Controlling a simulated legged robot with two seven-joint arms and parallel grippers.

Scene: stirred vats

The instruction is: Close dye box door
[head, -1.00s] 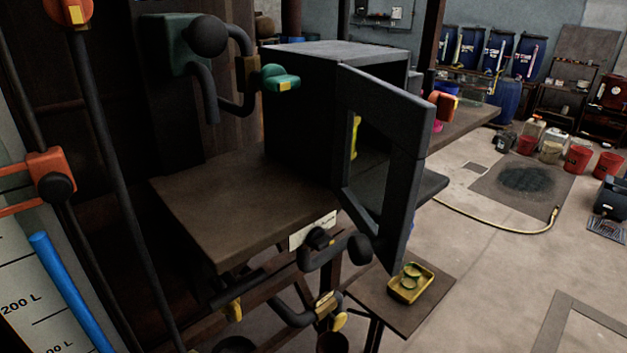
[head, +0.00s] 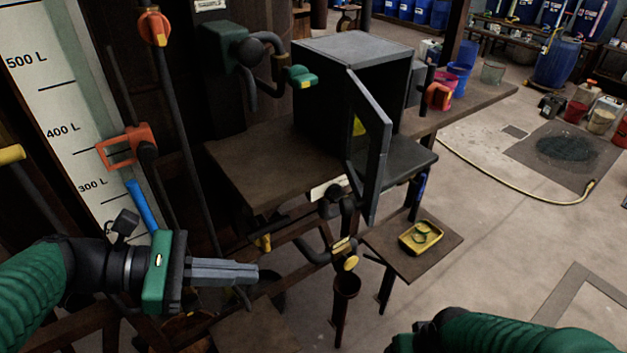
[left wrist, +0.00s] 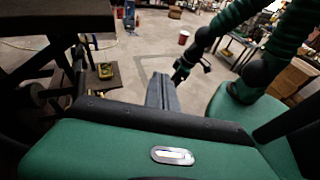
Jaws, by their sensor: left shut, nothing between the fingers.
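The dye box (head: 352,48) is a dark grey box on a brown bench (head: 250,165). Its framed door (head: 378,165) stands open, swung out toward me, and I see it at a steep angle. Something yellow shows inside, partly hidden by the door. My left gripper (head: 256,273) is shut and empty, low on the left, pointing right, well apart from the door; its fingers (left wrist: 163,90) also show in the left wrist view. My right arm shows at the bottom right of the head view. Its hand (left wrist: 182,72) is small and dark in the left wrist view.
Green-handled (head: 300,76) and orange-handled (head: 155,28) valves and pipes stand left of the box. Black bent pipes (head: 335,205) run below the door. A yellow tray (head: 421,237) sits on a low stand. The floor to the right is mostly open.

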